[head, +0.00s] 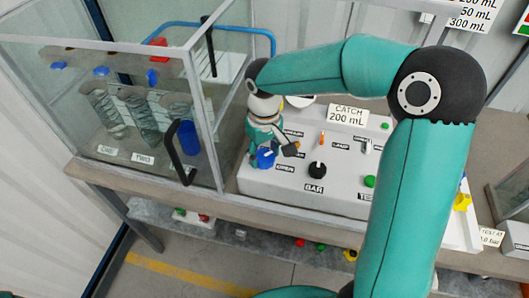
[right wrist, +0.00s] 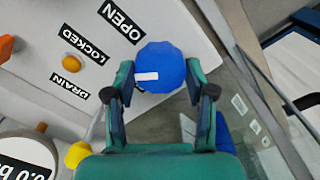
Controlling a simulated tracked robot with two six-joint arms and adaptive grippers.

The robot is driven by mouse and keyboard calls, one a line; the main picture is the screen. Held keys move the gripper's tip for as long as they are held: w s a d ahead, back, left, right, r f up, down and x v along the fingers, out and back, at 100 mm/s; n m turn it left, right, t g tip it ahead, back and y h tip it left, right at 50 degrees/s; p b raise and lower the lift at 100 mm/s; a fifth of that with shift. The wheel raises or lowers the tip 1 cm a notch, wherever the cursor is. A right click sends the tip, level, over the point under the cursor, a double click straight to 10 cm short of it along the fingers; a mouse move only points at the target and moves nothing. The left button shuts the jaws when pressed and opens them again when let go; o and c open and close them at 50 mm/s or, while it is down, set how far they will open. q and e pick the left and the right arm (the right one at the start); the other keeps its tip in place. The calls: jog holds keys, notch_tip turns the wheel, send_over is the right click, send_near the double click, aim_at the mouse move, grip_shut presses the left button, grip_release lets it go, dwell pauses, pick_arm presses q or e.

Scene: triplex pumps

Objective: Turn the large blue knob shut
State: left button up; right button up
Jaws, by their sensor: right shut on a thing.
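The large blue knob (head: 265,159) sits at the left end of the white panel (head: 345,199), beside an OPEN label. In the right wrist view the knob (right wrist: 162,62) is a faceted blue disc with a white mark pointing left. My right gripper (head: 264,146) reaches down over it from above. In the right wrist view the gripper's fingers (right wrist: 160,78) stand on either side of the knob and are shut on it. The LOCKED and DRAIN labels lie left of the knob there. My left gripper is not in view.
A clear-walled cabinet (head: 224,150) with a black handle (head: 178,158) stands close left of the panel. A black BAR knob (head: 316,168), an orange lever (head: 322,139) and a green button (head: 370,181) are on the panel. A CATCH sign (head: 348,114) stands behind.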

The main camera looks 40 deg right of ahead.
aim_at(264, 155)
jog(key=n, duration=0.4)
jog(key=shift+r+n, duration=0.1)
jog(key=shift+n, duration=2.1)
jog(key=o, duration=1.2)
jog(key=shift+c, duration=0.2)
notch_tip(264, 155, up, 12)
